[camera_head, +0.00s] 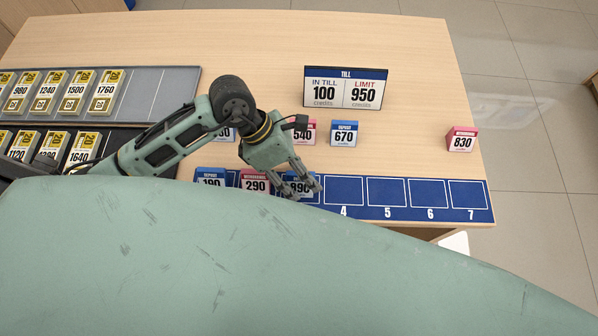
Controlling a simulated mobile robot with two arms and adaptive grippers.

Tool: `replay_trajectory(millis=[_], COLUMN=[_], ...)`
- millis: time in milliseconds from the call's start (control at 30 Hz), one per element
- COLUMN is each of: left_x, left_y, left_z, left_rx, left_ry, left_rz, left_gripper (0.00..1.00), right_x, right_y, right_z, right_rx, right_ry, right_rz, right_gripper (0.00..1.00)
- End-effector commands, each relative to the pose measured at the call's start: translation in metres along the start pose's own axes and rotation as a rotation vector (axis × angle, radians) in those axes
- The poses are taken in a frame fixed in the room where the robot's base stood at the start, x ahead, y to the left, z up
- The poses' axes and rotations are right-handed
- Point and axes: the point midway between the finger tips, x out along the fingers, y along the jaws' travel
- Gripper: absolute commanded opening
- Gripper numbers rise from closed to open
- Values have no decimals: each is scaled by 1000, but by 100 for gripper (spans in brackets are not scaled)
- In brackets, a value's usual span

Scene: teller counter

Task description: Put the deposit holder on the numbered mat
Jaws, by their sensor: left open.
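The numbered mat (478,207) is a blue strip along the front edge of the counter; boxes 4 to 7 show empty. On its left part stand a blue deposit holder marked 190 (210,177), a red holder marked 290 (255,181) and a blue holder that seems to read 890 (301,191). My left gripper (303,192) is open, its fingers over the 890 holder, partly hiding it; contact cannot be told. Behind the mat stand a blue deposit holder marked 670 (344,134), a red one ending in 540 (308,131) and a partly hidden blue one (227,134). My right gripper is not in view.
A red holder marked 830 (461,139) stands near the right edge. A till sign (346,88) reads in till 100, limit 950. Trays (150,92) with several yellow-topped holders lie at left.

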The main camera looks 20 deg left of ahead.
Motion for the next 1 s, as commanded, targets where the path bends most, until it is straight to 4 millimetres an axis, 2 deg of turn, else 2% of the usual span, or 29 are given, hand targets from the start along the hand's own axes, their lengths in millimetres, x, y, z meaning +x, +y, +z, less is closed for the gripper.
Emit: replay_trajectory(millis=[267, 367, 700, 833, 1000], left_x=[-6, -21, -93, -111, -122], left_y=[-1, 1, 1, 0, -1], left_z=[2, 1, 1, 1, 1], left_rx=[1, 2, 2, 0, 0], left_ry=[-1, 0, 1, 0, 1], left_rz=[1, 4, 6, 3, 0], left_gripper=[45, 45, 45, 45, 45], right_x=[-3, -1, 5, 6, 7], right_y=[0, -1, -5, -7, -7], right_z=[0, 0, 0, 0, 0], right_rx=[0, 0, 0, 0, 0], right_ry=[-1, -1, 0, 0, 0], right_rz=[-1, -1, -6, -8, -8], right_gripper=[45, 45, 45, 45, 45])
